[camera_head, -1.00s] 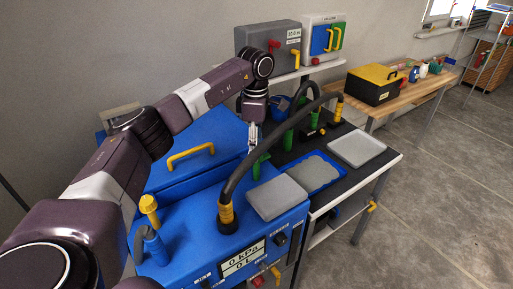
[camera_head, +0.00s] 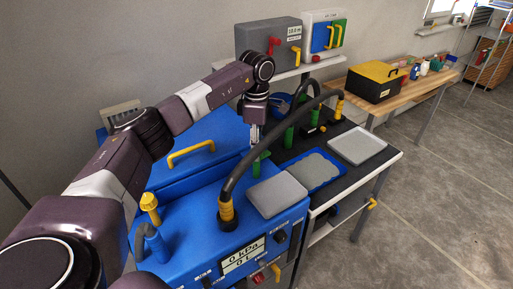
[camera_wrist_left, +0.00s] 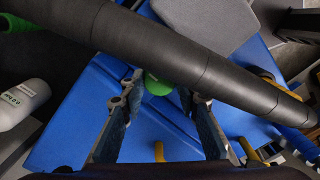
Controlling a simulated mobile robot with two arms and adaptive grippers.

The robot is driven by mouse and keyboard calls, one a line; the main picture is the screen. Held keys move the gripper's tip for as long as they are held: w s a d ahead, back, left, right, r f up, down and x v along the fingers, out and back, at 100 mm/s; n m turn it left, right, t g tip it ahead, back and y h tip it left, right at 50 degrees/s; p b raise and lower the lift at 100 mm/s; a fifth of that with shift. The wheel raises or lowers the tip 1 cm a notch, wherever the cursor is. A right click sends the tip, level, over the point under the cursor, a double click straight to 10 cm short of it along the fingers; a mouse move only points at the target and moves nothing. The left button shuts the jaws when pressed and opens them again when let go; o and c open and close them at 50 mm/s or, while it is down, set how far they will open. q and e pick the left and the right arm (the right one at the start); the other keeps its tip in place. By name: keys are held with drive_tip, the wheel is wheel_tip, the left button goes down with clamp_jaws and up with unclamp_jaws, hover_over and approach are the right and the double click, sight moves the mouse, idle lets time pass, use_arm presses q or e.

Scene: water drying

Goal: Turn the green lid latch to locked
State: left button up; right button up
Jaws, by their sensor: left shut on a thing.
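The green lid latch (camera_head: 256,159) stands at the right edge of the blue lid (camera_head: 200,150) of the blue machine. My left gripper (camera_head: 254,137) points down at it from above and is shut on it. In the left wrist view the latch (camera_wrist_left: 157,85) shows as a green end between the two fingers (camera_wrist_left: 163,100). The black hose hides part of the latch there, and its exact turn angle is hard to tell. My right gripper is not in view.
A thick black hose (camera_head: 262,134) arches close beside my left gripper and crosses the left wrist view (camera_wrist_left: 190,55). A yellow lid handle (camera_head: 190,154) lies to the left. A grey plate (camera_head: 277,196) and a blue tray (camera_head: 342,176) lie to the right.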

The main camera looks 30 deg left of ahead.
use_arm(q)
drive_tip(key=shift+r, duration=0.1)
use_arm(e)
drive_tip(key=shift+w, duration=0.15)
use_arm(q)
drive_tip(key=shift+n, duration=0.8)
drive_tip(key=n+p, duration=0.1)
drive_tip(key=n, duration=0.5)
drive_tip(key=shift+w+r+p, duration=0.1)
drive_tip(key=shift+p, duration=0.25)
drive_tip(key=n+p, duration=0.1)
drive_tip(key=n, duration=0.4)
drive_tip(key=shift+n, duration=0.3)
drive_tip(key=n, duration=0.4)
drive_tip(key=shift+p, duration=0.3)
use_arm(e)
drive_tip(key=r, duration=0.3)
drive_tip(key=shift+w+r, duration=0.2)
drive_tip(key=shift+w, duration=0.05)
use_arm(q)
drive_tip(key=shift+n, duration=0.3)
drive_tip(key=o, duration=1.2)
drive_tip(key=shift+c, duration=0.2)
